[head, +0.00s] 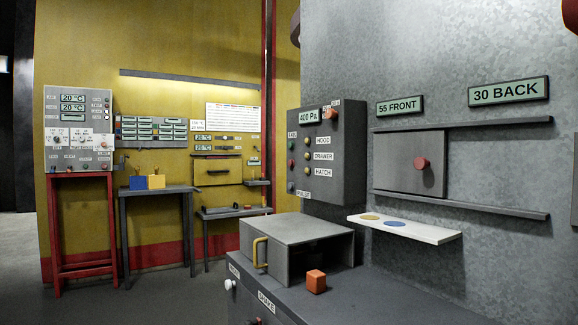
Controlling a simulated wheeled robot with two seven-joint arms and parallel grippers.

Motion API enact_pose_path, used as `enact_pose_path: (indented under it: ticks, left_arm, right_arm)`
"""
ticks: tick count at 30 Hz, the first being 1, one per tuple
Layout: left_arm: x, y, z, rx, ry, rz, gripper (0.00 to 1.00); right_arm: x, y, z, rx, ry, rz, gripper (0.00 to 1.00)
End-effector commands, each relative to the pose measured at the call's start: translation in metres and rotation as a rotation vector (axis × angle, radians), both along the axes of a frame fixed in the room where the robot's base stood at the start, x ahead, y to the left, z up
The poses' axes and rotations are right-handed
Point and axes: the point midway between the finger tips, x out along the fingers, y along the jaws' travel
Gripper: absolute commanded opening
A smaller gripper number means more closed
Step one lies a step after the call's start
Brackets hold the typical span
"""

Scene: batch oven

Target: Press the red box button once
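A grey control box (345,165) is on the grey wall right of centre, with a "400 Pa" display. A round orange-red button (330,114) stands out at its upper right. A red-orange cube (316,281) sits on the dark bench below. I cannot tell from the picture which red part is the named button. Neither of my grippers is in view.
A grey hood-like box with a yellow handle (260,252) stands on the bench (380,295). A white shelf (405,229) juts out below a hatch panel with a red knob (422,163). Tables and panels line the yellow wall. The floor at left is clear.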

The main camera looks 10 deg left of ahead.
Motion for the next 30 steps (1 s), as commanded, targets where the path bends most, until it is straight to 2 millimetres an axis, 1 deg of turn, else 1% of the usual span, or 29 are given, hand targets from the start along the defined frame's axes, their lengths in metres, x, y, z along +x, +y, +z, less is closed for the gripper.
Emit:
enact_pose_path:
  ticks: [1, 6, 7, 30]
  left_arm:
    - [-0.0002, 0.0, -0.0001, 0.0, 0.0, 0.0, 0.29]
    - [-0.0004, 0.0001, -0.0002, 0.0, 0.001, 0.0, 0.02]
    - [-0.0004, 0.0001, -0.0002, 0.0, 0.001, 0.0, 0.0]
    - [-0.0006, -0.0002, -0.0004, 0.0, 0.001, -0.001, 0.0]
  right_arm:
    - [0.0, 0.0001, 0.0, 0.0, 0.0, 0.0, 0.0]
    - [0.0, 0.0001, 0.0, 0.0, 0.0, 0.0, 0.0]
    - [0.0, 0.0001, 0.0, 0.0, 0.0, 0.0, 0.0]
    - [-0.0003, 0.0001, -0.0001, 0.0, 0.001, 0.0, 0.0]
